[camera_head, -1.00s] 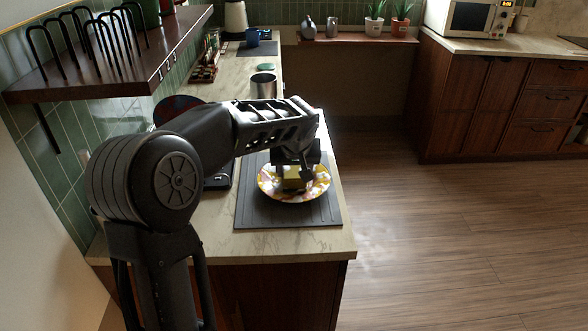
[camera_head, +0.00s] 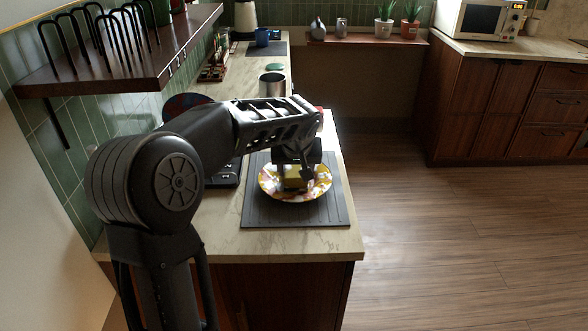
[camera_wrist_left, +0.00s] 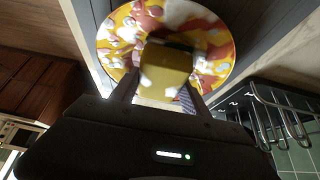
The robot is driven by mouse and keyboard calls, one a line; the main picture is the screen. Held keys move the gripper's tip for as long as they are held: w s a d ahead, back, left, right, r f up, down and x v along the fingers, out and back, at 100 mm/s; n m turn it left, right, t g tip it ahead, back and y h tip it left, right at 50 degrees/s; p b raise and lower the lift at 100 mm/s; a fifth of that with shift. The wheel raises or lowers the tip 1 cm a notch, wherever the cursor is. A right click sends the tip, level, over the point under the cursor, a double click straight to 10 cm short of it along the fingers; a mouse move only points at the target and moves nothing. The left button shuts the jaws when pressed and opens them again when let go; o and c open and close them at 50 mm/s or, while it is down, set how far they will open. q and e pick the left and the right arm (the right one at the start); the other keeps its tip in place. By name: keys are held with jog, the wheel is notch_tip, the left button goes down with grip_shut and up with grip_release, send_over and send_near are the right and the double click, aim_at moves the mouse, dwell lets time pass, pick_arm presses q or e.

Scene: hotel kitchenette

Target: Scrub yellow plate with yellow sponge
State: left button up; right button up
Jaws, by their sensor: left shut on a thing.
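The yellow plate (camera_head: 268,187), patterned with white and reddish patches, lies on a dark grey mat (camera_head: 325,213) on the counter. The yellow sponge (camera_head: 293,183) is at the middle of the plate; whether it touches the surface I cannot tell. My left gripper (camera_head: 295,173) is above the plate, pointing down, and is shut on the sponge. In the left wrist view the sponge (camera_wrist_left: 164,70) sits between the two fingers, with the plate (camera_wrist_left: 222,45) behind it. My right gripper is not in view.
A metal canister (camera_head: 272,84) stands on the counter behind the mat. A dark shelf with a black wire rack (camera_head: 95,45) juts from the wall at the upper left. The counter's right edge is close to the mat, with open floor beyond.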

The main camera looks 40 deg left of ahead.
aim_at(310, 182)
pick_arm(q)
jog(key=shift+w+d+f+b, duration=0.1)
jog(key=shift+w+d+b, duration=0.1)
jog(key=shift+w+d, duration=0.5)
jog(key=shift+w+d+f+b, duration=0.15)
jog(key=shift+w+d, duration=0.25)
jog(key=shift+d, duration=0.45)
jog(key=shift+r, duration=0.1)
jog(key=shift+s+a, duration=0.25)
jog(key=shift+a, duration=0.1)
jog(key=shift+s+a+b, duration=0.25)
jog(key=shift+s+a, duration=0.3)
jog(key=shift+a, duration=0.15)
jog(key=shift+s+a+b, duration=0.25)
jog(key=shift+s+a, duration=0.25)
jog(key=shift+a, duration=0.2)
jog(key=shift+w+d+b, duration=0.2)
jog(key=shift+w+d, duration=0.45)
jog(key=shift+d, duration=0.25)
jog(key=shift+w+d+b, duration=0.15)
jog(key=shift+w+d, duration=0.45)
jog(key=shift+d, duration=0.3)
